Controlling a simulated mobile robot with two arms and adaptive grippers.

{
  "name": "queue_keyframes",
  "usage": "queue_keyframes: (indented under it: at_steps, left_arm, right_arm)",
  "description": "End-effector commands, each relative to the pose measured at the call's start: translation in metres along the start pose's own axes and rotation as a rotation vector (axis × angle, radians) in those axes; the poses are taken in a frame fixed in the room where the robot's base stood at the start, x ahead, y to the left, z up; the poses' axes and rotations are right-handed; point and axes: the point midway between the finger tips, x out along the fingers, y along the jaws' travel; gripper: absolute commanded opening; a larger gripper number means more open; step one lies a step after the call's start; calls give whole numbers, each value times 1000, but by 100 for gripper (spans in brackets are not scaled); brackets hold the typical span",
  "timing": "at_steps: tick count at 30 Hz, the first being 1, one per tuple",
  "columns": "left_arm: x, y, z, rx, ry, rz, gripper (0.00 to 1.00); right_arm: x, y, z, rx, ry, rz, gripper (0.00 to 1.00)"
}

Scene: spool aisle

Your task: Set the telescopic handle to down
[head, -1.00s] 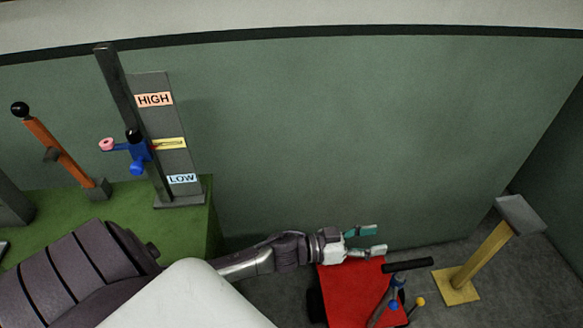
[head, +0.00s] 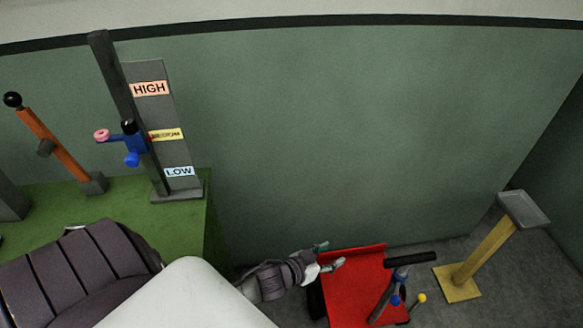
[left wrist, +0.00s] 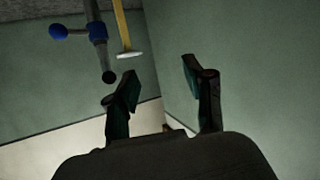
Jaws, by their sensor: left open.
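The telescopic handle shows in the head view as a black crossbar (head: 410,260) on a slanted grey tube with a blue collar (head: 401,274), raised above a red cart (head: 352,275). In the left wrist view, the grey tube (left wrist: 98,33) with its blue collar and knob (left wrist: 58,31) and a black end (left wrist: 109,77) appears at the upper left. My left gripper (head: 331,256) is open and empty near the cart's upper left corner, left of the crossbar and apart from it. The left wrist view shows its parted fingers (left wrist: 160,78). My right gripper is not in view.
A yellow post (head: 484,255) with a grey tray stands right of the cart. At left, a green-topped bench (head: 130,200) holds a HIGH/LOW post (head: 155,105) and an orange lever (head: 55,145). A green wall (head: 340,130) runs behind.

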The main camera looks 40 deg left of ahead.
Motion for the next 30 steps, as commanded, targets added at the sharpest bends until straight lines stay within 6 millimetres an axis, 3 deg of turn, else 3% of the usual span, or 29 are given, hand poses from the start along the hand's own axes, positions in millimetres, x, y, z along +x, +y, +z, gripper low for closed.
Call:
queue_keyframes:
  at_steps: [30]
  left_arm:
    - [-26,-24,200,29,-404,-157,53]
  right_arm:
    - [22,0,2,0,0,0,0]
